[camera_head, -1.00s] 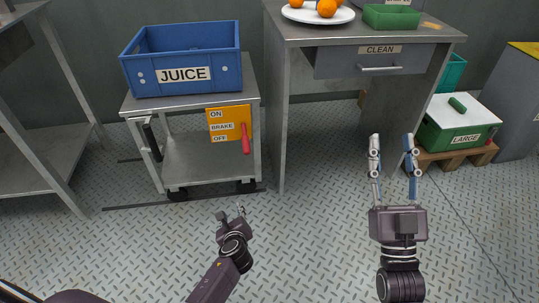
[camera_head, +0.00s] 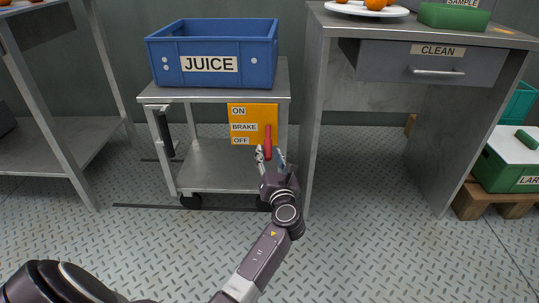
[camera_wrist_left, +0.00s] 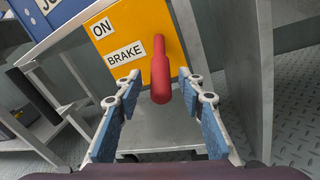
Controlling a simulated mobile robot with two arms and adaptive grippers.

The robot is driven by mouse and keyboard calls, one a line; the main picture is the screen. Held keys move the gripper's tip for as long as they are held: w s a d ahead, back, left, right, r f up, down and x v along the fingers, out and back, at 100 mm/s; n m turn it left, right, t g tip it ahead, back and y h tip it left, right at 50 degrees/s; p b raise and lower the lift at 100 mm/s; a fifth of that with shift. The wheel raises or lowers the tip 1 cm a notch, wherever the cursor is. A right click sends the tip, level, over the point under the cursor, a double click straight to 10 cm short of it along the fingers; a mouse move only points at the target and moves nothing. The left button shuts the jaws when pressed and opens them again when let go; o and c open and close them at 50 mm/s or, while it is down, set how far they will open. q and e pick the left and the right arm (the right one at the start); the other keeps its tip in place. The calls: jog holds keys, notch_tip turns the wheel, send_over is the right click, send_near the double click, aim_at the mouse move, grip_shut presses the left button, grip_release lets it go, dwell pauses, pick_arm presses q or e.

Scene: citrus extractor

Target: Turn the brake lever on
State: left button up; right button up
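The red brake lever (camera_head: 268,141) hangs on the right part of the orange brake plate (camera_head: 240,111), its free end pointing down beside the OFF label. The plate is on the front of the metal cart. In the left wrist view the lever (camera_wrist_left: 160,72) comes toward me, its rounded end between the fingers or just beyond them. My left gripper (camera_head: 272,157) is open at the lever's lower end. In the left wrist view its blue-padded fingers (camera_wrist_left: 165,95) are spread, one on each side, with gaps to the lever. My right gripper is out of view.
A blue JUICE crate (camera_head: 212,86) sits on the cart's top (camera_head: 180,95). A table with a CLEAN drawer (camera_head: 425,64) stands close to the right, its leg near the cart. A metal shelf (camera_head: 60,140) stands left. The floor in front is clear.

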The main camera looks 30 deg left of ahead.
pick_arm(q)
jog(key=shift+b+x, duration=0.45)
jog(key=shift+x, duration=1.05)
jog(key=shift+c, duration=0.4)
grip_shut()
